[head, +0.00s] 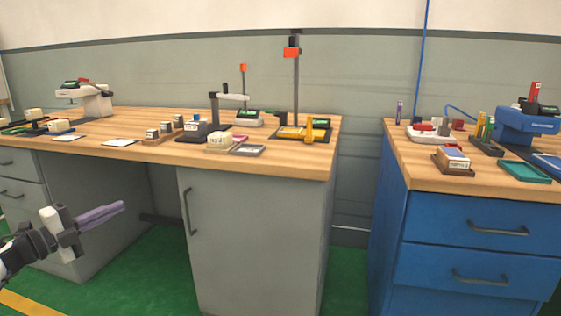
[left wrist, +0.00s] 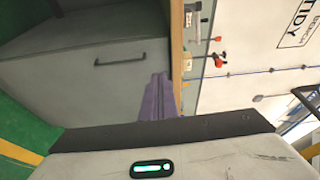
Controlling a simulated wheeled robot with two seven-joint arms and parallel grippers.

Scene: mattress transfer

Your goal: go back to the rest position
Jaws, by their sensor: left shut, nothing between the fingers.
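My left gripper (head: 122,207) is at the lower left of the head view, in front of the grey workbench and below its wooden top. Its purple fingers are together and hold nothing. They also show in the left wrist view (left wrist: 158,97), in front of the bench's grey panels and wooden edge. My right gripper is in neither view.
The grey workbench (head: 250,225) carries several small devices and blocks on its wooden top (head: 290,165). A blue cabinet (head: 480,262) with a wooden top stands at the right. A gap separates the two. Green floor (head: 150,285) shows in front.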

